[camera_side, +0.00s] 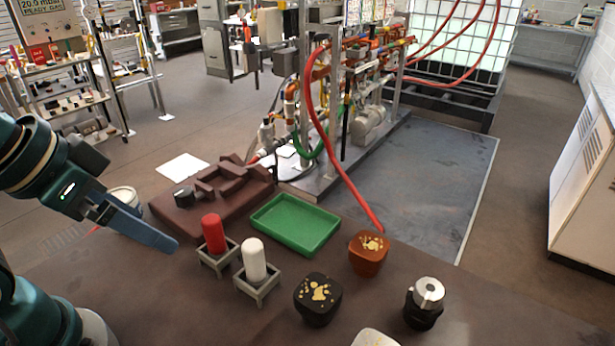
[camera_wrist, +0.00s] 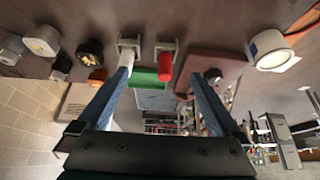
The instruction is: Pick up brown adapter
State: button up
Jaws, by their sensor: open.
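The brown adapter (camera_side: 368,256) is a rounded block with gold flecks on its top. It stands on the brown table, right of the green tray in the side view. In the wrist view the scene is upside down, and the brown adapter (camera_wrist: 97,75) is small and partly hidden behind the black block. My gripper (camera_side: 170,243) is at the left of the side view, above the table and well apart from the adapter. In the wrist view its two fingers (camera_wrist: 160,76) are spread wide with nothing held between them.
A green tray (camera_side: 296,224) lies mid-table. Red (camera_side: 213,234) and white (camera_side: 254,260) cylinders stand in small grey holders between my gripper and the adapter. A black gold-flecked block (camera_side: 318,299) and a black-and-silver knob (camera_side: 424,303) stand near the adapter. A red hose (camera_side: 340,165) hangs behind.

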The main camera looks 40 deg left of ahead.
jog(key=w+d+r+m+t+h, duration=0.1)
jog(key=w+d+h, duration=0.2)
jog(key=w+d, duration=0.45)
jog(key=n+t, duration=0.1)
jog(key=t, duration=0.3)
send_over(366, 250)
jog(key=s+a, duration=0.1)
jog(key=s, duration=0.4)
notch_tip(366, 250, down, 6)
jog(key=f+t+y, duration=0.1)
jog(key=f, duration=0.1)
jog(key=d+f+t+y, duration=0.1)
jog(key=f, duration=0.2)
jog(key=shift+w+d+f, duration=0.15)
jog(key=shift+w+f, duration=0.05)
jog(key=shift+f, duration=0.05)
jog(key=shift+s+f+t+y, duration=0.1)
jog(key=shift+f+t+y, duration=0.3)
jog(key=shift+y, duration=0.1)
jog(key=shift+w, duration=0.2)
jog(key=shift+x, duration=2.4)
